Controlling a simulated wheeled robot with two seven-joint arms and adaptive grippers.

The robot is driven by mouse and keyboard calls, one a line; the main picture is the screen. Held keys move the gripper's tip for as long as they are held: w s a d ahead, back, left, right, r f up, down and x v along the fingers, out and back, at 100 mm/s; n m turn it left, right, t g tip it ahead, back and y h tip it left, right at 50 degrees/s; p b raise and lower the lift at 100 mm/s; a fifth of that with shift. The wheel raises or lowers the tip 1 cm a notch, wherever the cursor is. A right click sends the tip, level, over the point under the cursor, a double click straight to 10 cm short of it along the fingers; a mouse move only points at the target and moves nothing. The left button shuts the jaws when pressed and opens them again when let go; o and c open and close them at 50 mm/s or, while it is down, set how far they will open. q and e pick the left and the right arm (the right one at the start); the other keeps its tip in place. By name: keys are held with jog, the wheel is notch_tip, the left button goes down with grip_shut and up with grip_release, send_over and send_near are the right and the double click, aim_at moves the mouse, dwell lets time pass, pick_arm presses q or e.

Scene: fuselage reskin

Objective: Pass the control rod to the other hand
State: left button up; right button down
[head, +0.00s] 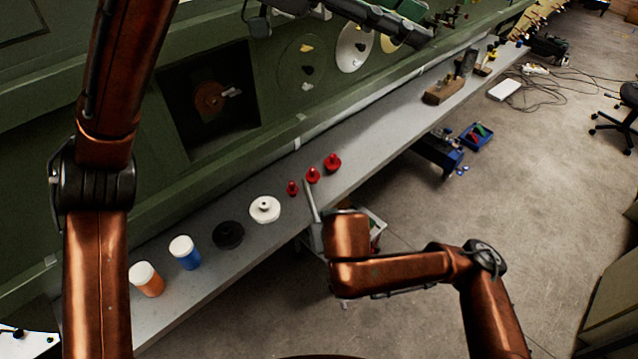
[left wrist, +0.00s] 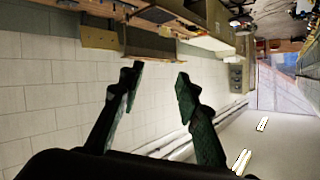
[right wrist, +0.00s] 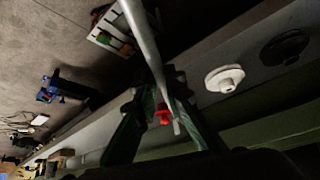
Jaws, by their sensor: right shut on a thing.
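The control rod, a thin grey bar (head: 310,200), stands up from my right gripper (head: 317,237) beside the bench's front edge. In the right wrist view the rod (right wrist: 143,38) runs between the fingers of my right gripper (right wrist: 156,92), which is shut on it. In the head view the arm hides part of the rod and the fingers. My left gripper (head: 415,24) is at the top of the head view, well above and apart from the rod. In the left wrist view its fingers (left wrist: 158,76) are spread, with nothing between them.
The grey bench (head: 385,135) runs along the green fuselage (head: 100,190). On it stand red knobs (head: 332,162), a white disc (head: 264,209), a black disc (head: 228,235), a blue jar (head: 185,252) and an orange jar (head: 146,280). A cart (head: 372,228) stands behind my right arm.

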pick_arm(q)
jog(key=w+a+f+m+y, duration=0.1)
jog(key=w+f+m+y, duration=0.25)
jog(key=f, duration=0.85)
jog(key=w+a+f+m+y, duration=0.1)
jog(key=w+f+m+y, duration=0.2)
jog(key=f, duration=0.9)
jog(key=w+a+f+m+y, duration=0.1)
jog(key=a+f+m+y, duration=0.1)
jog(key=f, duration=1.2)
jog(key=w+a+f+m+y, duration=0.1)
jog(key=a+f+m+y, duration=0.2)
jog(key=f, duration=1.1)
jog(key=a+y, duration=0.2)
jog(key=shift+w+a, duration=0.25)
jog(key=shift+a, duration=0.15)
jog(key=shift+m, duration=0.25)
jog(key=c, duration=0.8)
jog(key=shift+d, duration=0.1)
grip_shut()
pick_arm(e)
jog(key=shift+a, duration=0.1)
